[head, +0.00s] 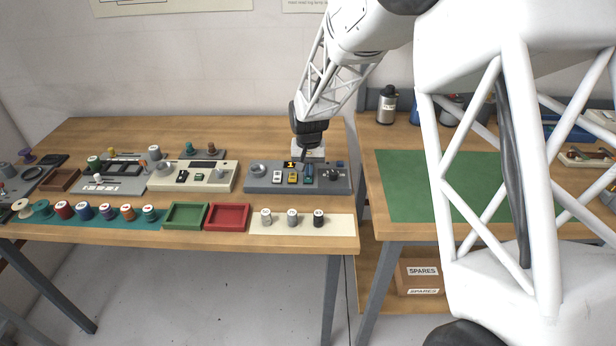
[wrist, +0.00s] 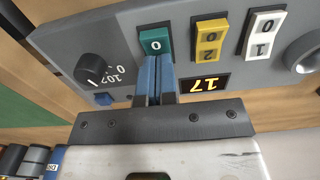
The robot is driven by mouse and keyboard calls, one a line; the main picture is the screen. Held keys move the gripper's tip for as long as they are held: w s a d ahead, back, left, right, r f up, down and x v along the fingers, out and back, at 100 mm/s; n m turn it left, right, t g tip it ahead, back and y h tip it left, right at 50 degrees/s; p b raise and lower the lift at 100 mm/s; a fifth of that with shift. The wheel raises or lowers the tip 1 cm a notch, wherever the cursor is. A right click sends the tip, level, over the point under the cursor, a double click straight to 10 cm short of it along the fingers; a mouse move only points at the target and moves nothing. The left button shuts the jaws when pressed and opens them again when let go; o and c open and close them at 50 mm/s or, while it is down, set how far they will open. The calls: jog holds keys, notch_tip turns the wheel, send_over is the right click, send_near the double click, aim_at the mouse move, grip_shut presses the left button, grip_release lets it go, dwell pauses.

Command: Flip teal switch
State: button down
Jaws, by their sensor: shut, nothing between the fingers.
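In the head view the teal switch (head: 308,175) is at the right of a row of three rockers on the panel (head: 262,188). My gripper (wrist: 157,60) is shut and empty, its blue fingertips together at the near edge of the teal switch. I cannot tell whether they touch it. In the head view my gripper (head: 304,159) comes down from above onto the panel's back part, and partly hides the display.
A yellow switch (wrist: 209,39) and a white switch (wrist: 263,33) sit beside the teal one. A display (wrist: 205,83) reads 17. A black knob (wrist: 91,67) and a blue button (wrist: 103,98) are on the other side. Red (head: 228,217) and green (head: 185,216) trays stand in front.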

jog(key=shift+r, duration=3.55)
jog(key=shift+d, duration=0.1)
jog(key=s+d+r+t, duration=0.1)
jog(key=s+d+r, duration=0.55)
jog(key=s, duration=0.25)
jog(key=s+d+r, duration=0.6)
jog(key=s+r, duration=0.1)
jog(key=s, duration=0.3)
jog(key=s+d, duration=0.4)
jog(key=s, duration=0.7)
jog(key=s+d+t, duration=0.1)
jog(key=s+d, duration=0.2)
jog(key=s, duration=0.9)
jog(key=shift+s+d+r+t, duration=0.2)
jog(key=shift+d+r+t, duration=0.1)
jog(key=shift+d+r, duration=0.1)
